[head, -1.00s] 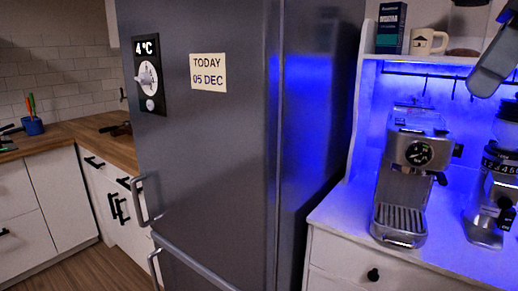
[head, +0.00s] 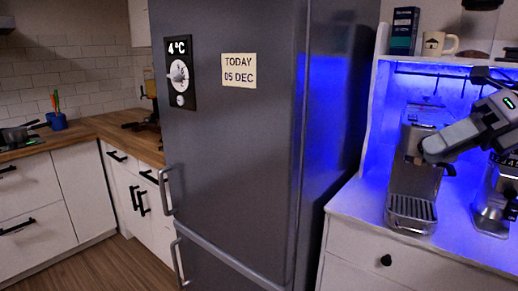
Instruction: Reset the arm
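My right arm (head: 466,134) comes in from the right edge, with grey and black links in front of the espresso machine. Dark parts at its upper end, by the shelf's underside, look like my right gripper (head: 486,76). They are small and dark, so I cannot tell whether the fingers are open or shut, and I see nothing held. The arm hides the espresso machine's (head: 411,180) front dial and part of the grinder (head: 492,195). My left gripper is not in view.
A grey fridge (head: 245,150) fills the middle. The white cabinet (head: 350,240) at right has a blue-lit niche. Its shelf holds a dark box (head: 404,30), a mug (head: 440,43) and a jar (head: 479,25). A wooden counter (head: 95,127) runs at left.

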